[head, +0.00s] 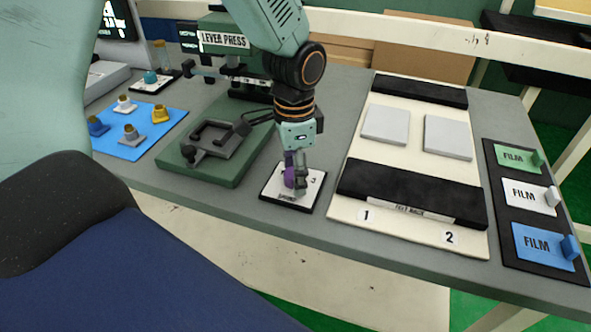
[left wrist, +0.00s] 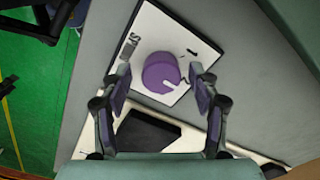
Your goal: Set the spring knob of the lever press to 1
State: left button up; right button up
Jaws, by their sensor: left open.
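The spring knob (left wrist: 160,72) is a round purple dial with a white pointer line, on a white plate (left wrist: 140,28) with a dark border. In the left wrist view the pointer aims to the lower right, away from the printed 1 at the plate's upper right. The number nearest the pointer is not readable there. My left gripper (left wrist: 160,84) is open, its fingers on either side of the knob; contact cannot be told. In the head view the left gripper (head: 296,182) points down over the plate and partly hides the knob (head: 289,177); a 3 shows at right.
The green lever press (head: 225,160) stands just left of the plate. A cream board (head: 345,150) with grey pads and black strips lies close on the right. Film cards (head: 530,195) are at far right, a blue mat (head: 120,148) with small clips at left.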

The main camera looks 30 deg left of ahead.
pick_arm(q)
jog(key=shift+s+a, duration=0.15)
jog(key=shift+s, duration=0.05)
jog(key=shift+w+d, duration=0.2)
jog(key=shift+w, duration=0.2)
jog(key=c, duration=0.4)
jog(key=shift+s+a, duration=0.1)
jog(key=shift+s, duration=0.1)
jog(key=c, duration=0.5)
jog(key=shift+c, duration=1.4)
jog(key=shift+r+n+p, duration=0.15)
jog(key=shift+n+p, duration=0.85)
jog(key=shift+p, duration=0.3)
jog(key=n+p, duration=0.6)
jog(key=n, duration=0.1)
jog(key=shift+n+p, duration=0.8)
jog(key=shift+n, duration=0.6)
